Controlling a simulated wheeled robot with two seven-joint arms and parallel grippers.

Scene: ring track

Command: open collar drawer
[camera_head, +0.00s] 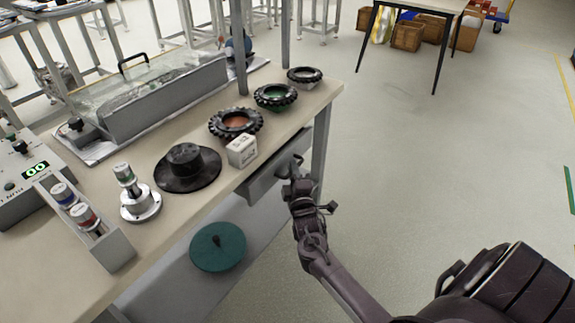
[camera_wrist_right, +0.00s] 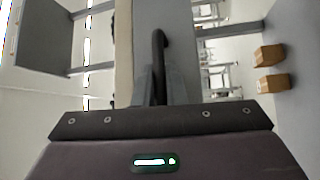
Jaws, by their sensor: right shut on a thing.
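The grey drawer (camera_head: 262,182) sits under the front edge of the workbench, toward its far right end. My right gripper (camera_head: 297,168) is at the drawer's front, on its dark handle. In the right wrist view the fingers (camera_wrist_right: 160,88) are shut around the black handle (camera_wrist_right: 159,45), which stands out from the grey drawer front (camera_wrist_right: 185,30). I cannot clearly tell whether the drawer is pulled out. What lies inside it is hidden. My left gripper is not in view.
The workbench (camera_head: 235,177) carries several dark toothed rings (camera_head: 236,122), a white block (camera_head: 241,150), a black disc (camera_head: 188,168) and a clear-covered box (camera_head: 150,95). A green disc (camera_head: 218,247) is below the bench edge. The floor (camera_head: 430,140) right of the bench is free.

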